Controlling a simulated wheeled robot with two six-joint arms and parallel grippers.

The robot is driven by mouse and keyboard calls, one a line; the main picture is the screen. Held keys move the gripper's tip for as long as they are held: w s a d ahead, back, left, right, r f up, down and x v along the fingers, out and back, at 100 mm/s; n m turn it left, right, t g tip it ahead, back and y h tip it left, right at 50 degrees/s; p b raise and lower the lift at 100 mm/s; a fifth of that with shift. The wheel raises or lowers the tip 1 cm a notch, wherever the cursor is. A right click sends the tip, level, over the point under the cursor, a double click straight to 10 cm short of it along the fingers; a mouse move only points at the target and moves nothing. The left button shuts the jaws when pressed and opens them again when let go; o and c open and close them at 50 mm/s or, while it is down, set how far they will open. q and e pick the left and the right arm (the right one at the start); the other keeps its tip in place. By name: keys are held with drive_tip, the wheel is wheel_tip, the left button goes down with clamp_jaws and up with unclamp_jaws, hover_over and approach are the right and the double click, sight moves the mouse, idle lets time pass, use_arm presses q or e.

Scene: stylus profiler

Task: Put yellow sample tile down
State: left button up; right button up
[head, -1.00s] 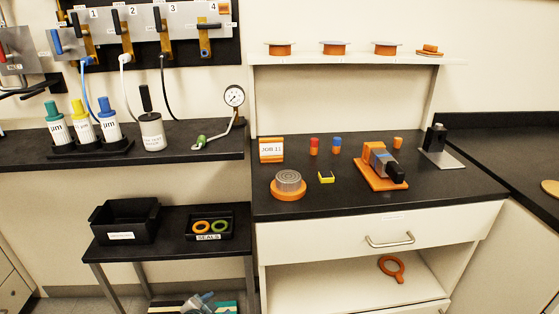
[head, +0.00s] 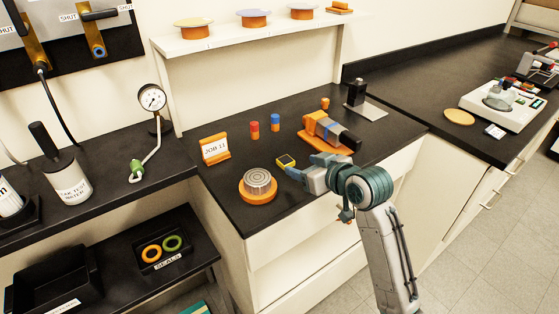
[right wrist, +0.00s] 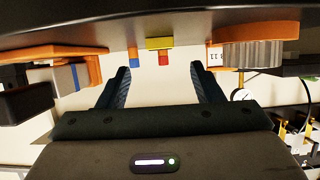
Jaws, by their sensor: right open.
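The yellow sample tile (head: 286,160), with a darker top face, lies on the black bench between the round orange-based stage and the orange instrument. It also shows in the right wrist view (right wrist: 159,43), ahead of and between the finger lines. My right gripper (head: 294,171) reaches in from the right, low over the bench, just on the near side of the tile. In the right wrist view its two fingers (right wrist: 160,78) are wide apart with nothing between them. The tile looks apart from the fingers. My left gripper is not in view.
The ridged round stage (head: 258,185) stands left of the tile, and the orange instrument (head: 328,133) stands behind to the right. A JOB 11 sign (head: 215,149), a red cylinder (head: 254,130) and a blue cylinder (head: 276,122) stand further back. Bare bench lies in front.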

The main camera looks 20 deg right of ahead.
sight(287, 162)
drive_tip(key=shift+x, duration=0.75)
drive_tip(key=shift+f+p+x, duration=0.1)
drive_tip(key=shift+p+x, duration=0.1)
drive_tip(key=shift+x, duration=1)
drive_tip(key=shift+f+p+x, duration=0.15)
drive_tip(key=shift+x, duration=1)
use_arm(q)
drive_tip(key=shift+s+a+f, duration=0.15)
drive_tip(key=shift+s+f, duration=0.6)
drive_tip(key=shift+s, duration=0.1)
use_arm(e)
drive_tip(key=shift+s, duration=0.15)
drive_tip(key=c, duration=1.1)
drive_tip(key=shift+o, duration=0.2)
drive_tip(key=shift+r, duration=0.1)
